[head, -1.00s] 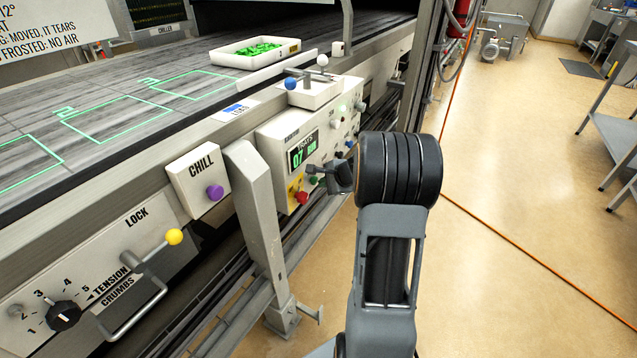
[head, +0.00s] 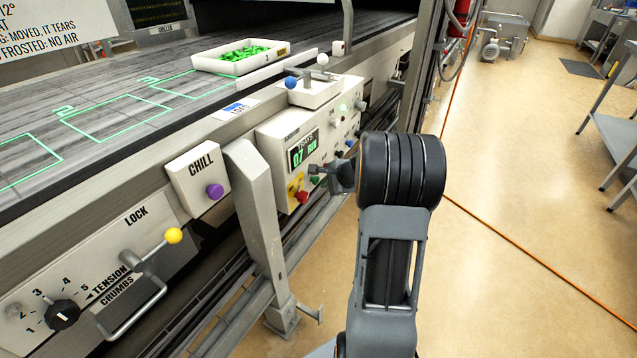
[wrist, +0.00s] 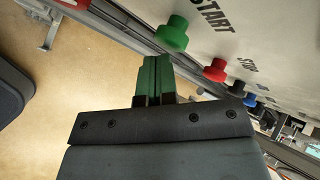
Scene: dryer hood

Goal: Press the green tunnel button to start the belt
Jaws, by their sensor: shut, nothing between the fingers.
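The green button (wrist: 172,33) sits on a pale panel beside the word START in the wrist view. In the head view it is a small green spot (head: 315,182) by my fingertips, partly hidden. My gripper (wrist: 154,60) is shut and empty, its fingers side by side. The fingertips are very close to the green button, just below it in the wrist picture. I cannot tell whether they touch it. In the head view my gripper (head: 318,176) reaches left to the control box (head: 276,140). The belt (head: 110,88) runs along the machine's top.
A red button (wrist: 215,70) marked STOP sits beside the green one, with dark and blue controls beyond. A white tray (head: 204,64) of green pieces is on the belt. A grey post (head: 258,215) stands left of the control box. Open floor (head: 500,240) lies right.

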